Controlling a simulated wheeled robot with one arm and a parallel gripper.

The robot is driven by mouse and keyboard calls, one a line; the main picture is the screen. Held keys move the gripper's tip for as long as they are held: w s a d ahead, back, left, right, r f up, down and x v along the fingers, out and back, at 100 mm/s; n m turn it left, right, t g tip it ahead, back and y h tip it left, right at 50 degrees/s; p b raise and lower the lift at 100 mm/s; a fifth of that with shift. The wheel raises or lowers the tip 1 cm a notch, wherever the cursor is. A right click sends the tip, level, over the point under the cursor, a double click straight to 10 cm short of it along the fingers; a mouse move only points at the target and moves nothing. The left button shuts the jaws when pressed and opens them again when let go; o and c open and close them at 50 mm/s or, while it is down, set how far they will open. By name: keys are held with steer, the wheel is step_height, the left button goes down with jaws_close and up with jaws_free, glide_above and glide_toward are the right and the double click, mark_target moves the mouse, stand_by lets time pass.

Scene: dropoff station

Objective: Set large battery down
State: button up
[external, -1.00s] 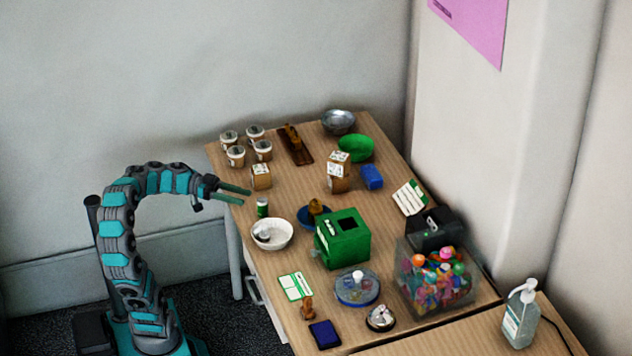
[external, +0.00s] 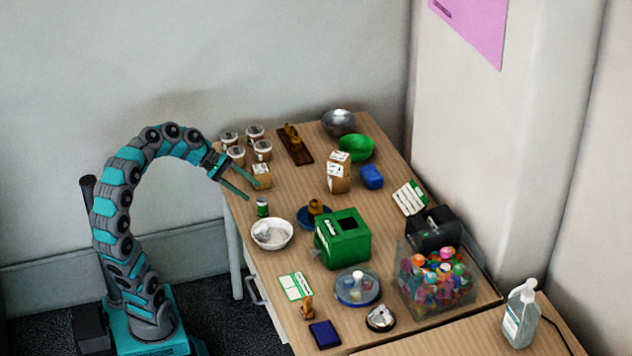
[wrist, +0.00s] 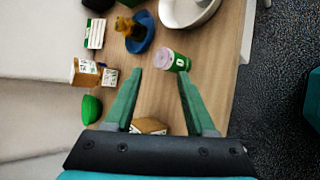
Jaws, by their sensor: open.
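The large battery (external: 262,207), a small green and white cylinder, stands upright on the wooden table near its left edge, behind the white bowl (external: 271,233). It also shows in the wrist view (wrist: 180,62), its pale top towards me, just beyond the right fingertip. My gripper (external: 252,193) is open and empty, with its green fingers pointing down and to the right above the table edge, close to the battery. In the wrist view my fingers (wrist: 160,73) are spread with bare table between them. I cannot tell whether the right fingertip touches the battery.
A small carton (external: 262,176) stands right beside my fingers, with several cups behind it. A blue bowl (external: 303,220) holding a brown object and a green box (external: 342,240) stand to the right. Bare table lies between the small carton and the tall carton stack (external: 338,172).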

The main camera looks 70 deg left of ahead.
mark_target(269, 216)
steer(key=n, duration=0.2)
steer(key=n+p, duration=0.1)
steer(key=n, duration=0.1)
steer(key=d+n+g, duration=0.1)
steer(key=n, duration=0.1)
steer(key=shift+w+r+p, duration=0.1)
steer(key=shift+w+p, duration=0.1)
steer(key=shift+p, duration=0.15)
steer(key=n+p, duration=0.1)
steer(key=n, duration=0.2)
steer(key=shift+w+d+g+y, duration=0.1)
steer(key=shift+g+y, duration=0.2)
steer(key=n, duration=0.3)
steer(key=shift+w+d+f+p, duration=0.1)
steer(key=shift+d+f+p, duration=0.05)
steer(key=shift+f+p, duration=0.15)
steer(key=shift+b+x, duration=0.4)
steer(key=shift+x, duration=3.5)
steer(key=shift+c, duration=0.3)
jaws_close()
